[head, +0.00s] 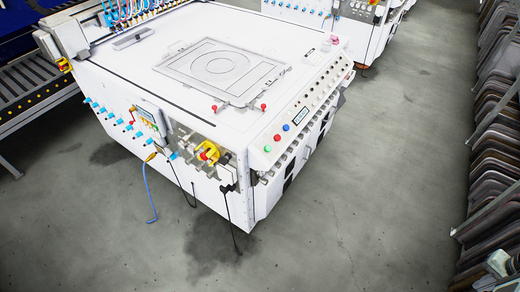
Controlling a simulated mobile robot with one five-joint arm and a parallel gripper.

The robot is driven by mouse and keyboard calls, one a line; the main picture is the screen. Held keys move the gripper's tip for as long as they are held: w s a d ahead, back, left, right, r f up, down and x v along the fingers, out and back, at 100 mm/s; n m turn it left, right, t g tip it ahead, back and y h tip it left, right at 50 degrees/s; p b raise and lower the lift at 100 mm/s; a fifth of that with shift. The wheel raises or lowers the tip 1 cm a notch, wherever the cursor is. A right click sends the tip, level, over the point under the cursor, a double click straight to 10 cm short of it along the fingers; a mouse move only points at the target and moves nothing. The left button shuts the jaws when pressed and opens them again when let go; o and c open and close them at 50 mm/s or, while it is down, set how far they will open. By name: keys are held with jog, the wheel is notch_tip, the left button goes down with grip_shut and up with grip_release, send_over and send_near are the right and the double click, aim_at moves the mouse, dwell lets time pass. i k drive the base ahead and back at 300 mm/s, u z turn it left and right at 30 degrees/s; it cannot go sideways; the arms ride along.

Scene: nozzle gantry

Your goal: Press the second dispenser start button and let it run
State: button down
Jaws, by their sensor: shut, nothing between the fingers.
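A white dispenser machine (200,60) fills the middle of the head view. Its sloped right-hand panel (312,97) carries a row of small dark knobs. At the panel's near end are a green button (267,149), a red button (277,138) and a blue button (286,127). A second white machine (318,22) of similar look stands behind, cut off by the top edge. I cannot tell which button is the second dispenser's start button. My gripper is not in view.
A yellow and red rotary switch (208,152) and a small control box (150,118) are on the near face. A blue hose (147,190) and black cables hang to the floor. Stacked dark panels (495,130) line the right. Grey floor (370,190) between is clear.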

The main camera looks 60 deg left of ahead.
aim_at(268, 148)
jog(key=k, duration=1.65)
jog(key=u, duration=2.1)
jog(key=i, duration=1.7)
